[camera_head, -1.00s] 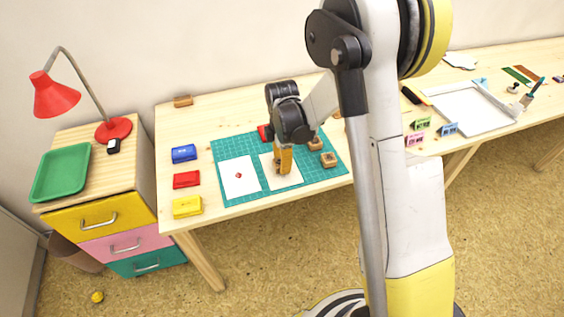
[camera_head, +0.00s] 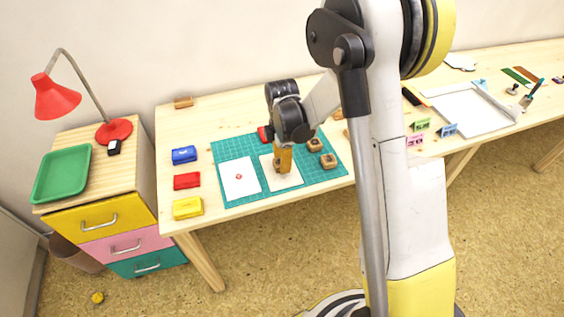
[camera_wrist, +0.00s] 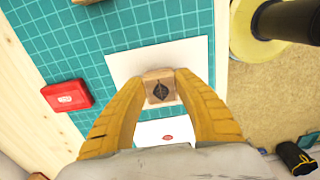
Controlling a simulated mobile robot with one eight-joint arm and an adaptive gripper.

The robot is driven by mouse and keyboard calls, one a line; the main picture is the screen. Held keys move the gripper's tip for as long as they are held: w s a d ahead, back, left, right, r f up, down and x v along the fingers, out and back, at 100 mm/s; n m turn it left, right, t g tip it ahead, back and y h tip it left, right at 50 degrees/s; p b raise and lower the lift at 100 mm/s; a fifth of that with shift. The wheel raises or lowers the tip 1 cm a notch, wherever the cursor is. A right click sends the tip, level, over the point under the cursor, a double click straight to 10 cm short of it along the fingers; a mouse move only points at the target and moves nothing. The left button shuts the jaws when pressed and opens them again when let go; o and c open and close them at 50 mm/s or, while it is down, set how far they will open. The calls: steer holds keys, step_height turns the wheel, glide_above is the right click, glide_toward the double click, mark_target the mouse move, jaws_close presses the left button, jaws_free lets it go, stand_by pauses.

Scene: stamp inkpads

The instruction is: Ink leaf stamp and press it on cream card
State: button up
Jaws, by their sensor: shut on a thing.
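My gripper (camera_head: 284,166) is over the cream card (camera_head: 293,179) on the green mat, fingers pointing down. In the wrist view its yellow fingers (camera_wrist: 161,86) are shut on the wooden leaf stamp (camera_wrist: 160,92), whose top carries a dark leaf mark. The stamp is upright over the cream card (camera_wrist: 190,55), near the card's edge in the wrist view. Its underside is hidden, so I cannot tell whether it touches the card. No print shows on the visible part of the card.
A white card with a red mark (camera_head: 239,185) lies left of the cream card. Two wooden stamps (camera_head: 328,160) stand right of it. Blue (camera_head: 184,153), red (camera_head: 187,180) and yellow (camera_head: 187,207) boxes line the table's left side. The table's front edge is close.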

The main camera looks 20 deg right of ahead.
steer(key=shift+r, duration=0.15)
steer(key=shift+r+p, duration=1.9)
steer(key=shift+r, duration=0.9)
steer(key=shift+f, duration=0.1)
